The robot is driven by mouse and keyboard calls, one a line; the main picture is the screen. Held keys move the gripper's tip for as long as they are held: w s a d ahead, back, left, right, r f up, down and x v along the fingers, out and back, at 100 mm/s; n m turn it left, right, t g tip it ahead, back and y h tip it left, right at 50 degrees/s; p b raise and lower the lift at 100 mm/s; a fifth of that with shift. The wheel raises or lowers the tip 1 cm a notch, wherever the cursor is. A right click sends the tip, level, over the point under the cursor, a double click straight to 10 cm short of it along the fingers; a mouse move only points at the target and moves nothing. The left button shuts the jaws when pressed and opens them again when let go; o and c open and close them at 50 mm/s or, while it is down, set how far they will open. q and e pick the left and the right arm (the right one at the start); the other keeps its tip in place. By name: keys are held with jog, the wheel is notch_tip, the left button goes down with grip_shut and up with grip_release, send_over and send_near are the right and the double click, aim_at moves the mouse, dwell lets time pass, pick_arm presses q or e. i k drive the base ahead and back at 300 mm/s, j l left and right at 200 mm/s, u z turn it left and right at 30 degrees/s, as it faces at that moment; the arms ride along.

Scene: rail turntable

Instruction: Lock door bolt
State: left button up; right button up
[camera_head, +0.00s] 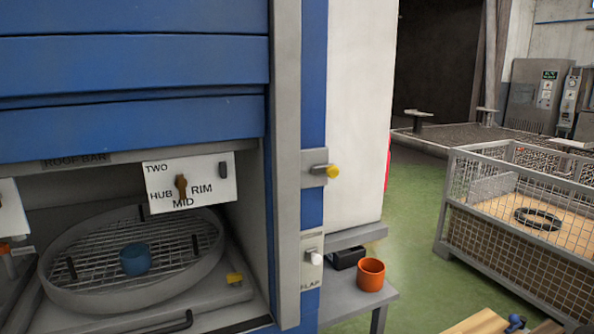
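A bolt with a yellow knob (333,171) sits on a grey plate on the machine's upright post, pointing to the right. Whether it is locked I cannot tell. The blue slatted door (130,125) is raised, with its lower edge above an open chamber. Below the bolt is a second grey plate marked FLAP with a white knob (316,258). Neither of my grippers is in view.
In the chamber a round mesh turntable (90,300) carries a blue cylinder (135,259). A white sign (210,188) with a brown pointer hangs above. An orange cup (371,274) and a black box (346,257) stand on a grey side shelf. A wire crate (480,225) stands right; green floor lies between.

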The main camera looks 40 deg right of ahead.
aim_at(332, 172)
jog(key=z, duration=1.25)
